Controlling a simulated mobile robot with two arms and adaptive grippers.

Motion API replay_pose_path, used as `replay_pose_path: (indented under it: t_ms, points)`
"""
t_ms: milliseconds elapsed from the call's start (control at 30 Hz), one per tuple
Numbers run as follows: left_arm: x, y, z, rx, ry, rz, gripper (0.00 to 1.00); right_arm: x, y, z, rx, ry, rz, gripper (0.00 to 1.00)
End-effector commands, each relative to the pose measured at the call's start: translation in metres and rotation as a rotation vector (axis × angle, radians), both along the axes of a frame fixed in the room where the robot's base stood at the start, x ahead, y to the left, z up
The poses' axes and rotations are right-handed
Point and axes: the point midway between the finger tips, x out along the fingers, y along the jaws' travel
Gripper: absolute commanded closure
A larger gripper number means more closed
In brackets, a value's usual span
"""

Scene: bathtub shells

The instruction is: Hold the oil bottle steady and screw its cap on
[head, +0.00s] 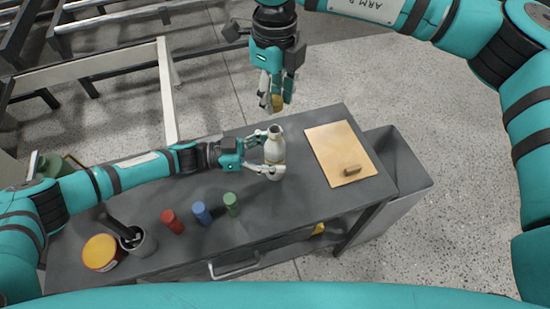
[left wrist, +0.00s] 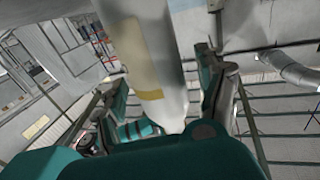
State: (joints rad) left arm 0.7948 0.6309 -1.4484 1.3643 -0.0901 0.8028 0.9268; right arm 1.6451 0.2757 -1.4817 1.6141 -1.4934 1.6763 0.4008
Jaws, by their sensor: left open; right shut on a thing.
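The white oil bottle (head: 275,151) stands upright on the grey workbench, with a dark open mouth at its top. My left gripper (head: 270,153) is open, with its fingers on both sides of the bottle. In the left wrist view, the bottle (left wrist: 147,60) with its beige label rises between the spread fingers; I cannot tell whether they touch it. My right gripper (head: 277,97) is shut on a small yellow-brown cap (head: 277,103). It hangs above and beyond the bottle in the picture, apart from it.
Red (head: 172,221), blue (head: 201,212) and green (head: 231,203) cylinders stand in front of the left arm. A grey cup (head: 143,246) with a dark handle and a yellow-topped tub (head: 101,252) are at left. A wooden board (head: 330,145) with a brown block (head: 352,170) lies at right.

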Motion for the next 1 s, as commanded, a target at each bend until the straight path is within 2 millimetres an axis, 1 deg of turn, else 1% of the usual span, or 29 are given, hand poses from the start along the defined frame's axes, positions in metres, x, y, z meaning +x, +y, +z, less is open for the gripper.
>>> replay_pose_path:
  t_ms: [267,367,833,1000]
  points:
    - [0.0001,-0.0014,-0.0001,0.0,0.0,0.0,0.27,0.0,0.0,0.0,0.0,0.0,0.0,0.81]
    - [0.0001,-0.0013,-0.0001,0.0,0.0,0.0,0.39,0.0,0.0,0.0,0.0,0.0,0.0,0.81]
    - [0.0001,-0.0011,-0.0003,0.0,0.0,0.0,1.0,-0.0001,0.0001,0.0,0.0,0.0,0.0,0.81]
    - [0.0,-0.0011,-0.0003,0.0,0.0,0.0,1.0,-0.0001,0.0001,-0.0005,0.0,0.0,0.0,0.81]
